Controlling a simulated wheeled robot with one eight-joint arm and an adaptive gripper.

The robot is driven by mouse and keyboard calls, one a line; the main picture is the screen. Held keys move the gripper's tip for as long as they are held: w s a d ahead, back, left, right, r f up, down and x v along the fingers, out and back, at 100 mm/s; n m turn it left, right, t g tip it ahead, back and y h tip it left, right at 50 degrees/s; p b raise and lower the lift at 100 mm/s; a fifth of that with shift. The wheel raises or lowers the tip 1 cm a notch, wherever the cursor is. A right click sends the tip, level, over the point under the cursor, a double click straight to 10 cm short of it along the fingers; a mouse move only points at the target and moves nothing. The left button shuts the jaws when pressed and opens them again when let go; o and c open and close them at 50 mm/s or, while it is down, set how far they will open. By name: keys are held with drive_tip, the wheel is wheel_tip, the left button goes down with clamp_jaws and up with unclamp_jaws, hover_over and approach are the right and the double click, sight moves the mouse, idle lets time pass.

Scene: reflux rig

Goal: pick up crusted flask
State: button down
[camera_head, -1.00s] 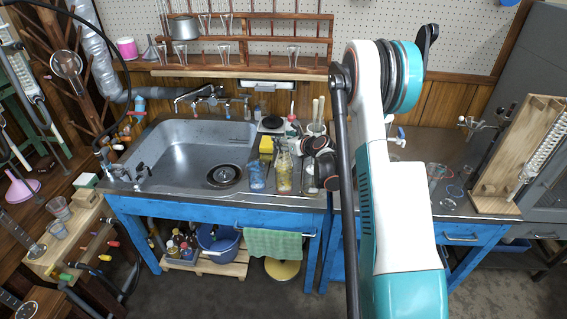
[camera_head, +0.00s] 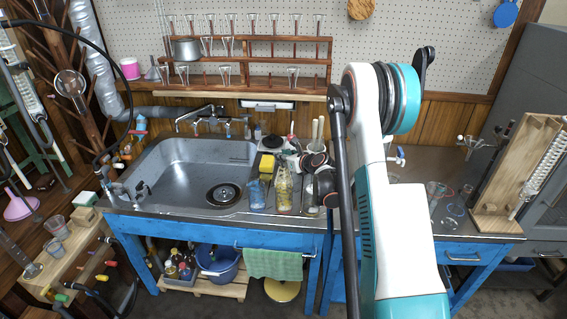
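A glass vessel with a yellowish crust (camera_head: 284,192), which looks like the crusted flask, stands upright on the steel counter right of the sink. A bluish glass vessel (camera_head: 257,195) stands to its left. A clear, greyish glass vessel shows to its right, partly covered. Dark rounded parts with red rings, which look like my wrist and gripper (camera_head: 318,180), are just right of the yellowish vessel. My arm hides part of this area. The fingers are too small and dark to make out, so I cannot tell whether they touch anything.
The sink (camera_head: 188,170) lies left of the glassware, with a yellow sponge (camera_head: 267,164) behind it. A wooden rack of glassware (camera_head: 240,82) hangs above. A wooden stand (camera_head: 520,165) is on the right counter. A green towel (camera_head: 273,264) hangs in front.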

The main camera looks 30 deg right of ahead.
wheel_tip(320, 180, up, 19)
drive_tip(key=p, duration=0.6)
